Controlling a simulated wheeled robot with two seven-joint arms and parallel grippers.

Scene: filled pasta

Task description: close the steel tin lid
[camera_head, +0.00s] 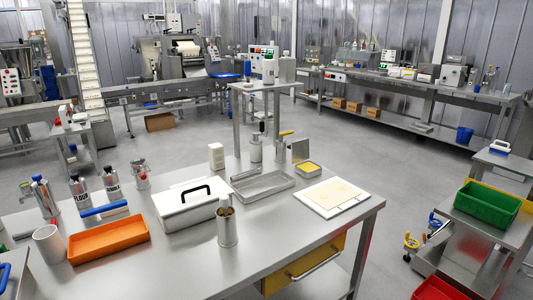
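A small square steel tin (308,174) with yellow contents stands at the back of the steel table, left of and behind a white board. A flat grey panel (300,149) stands upright at its back edge and looks like its lid, swung open. The join between panel and tin is too small to make out. Neither of my grippers is in view.
The steel table (300,232) also holds a shallow metal tray (264,186), a white board (331,196), a lidded box with a black handle (188,212), a steel canister (227,228) and an orange tray (108,240). The table's front right is clear.

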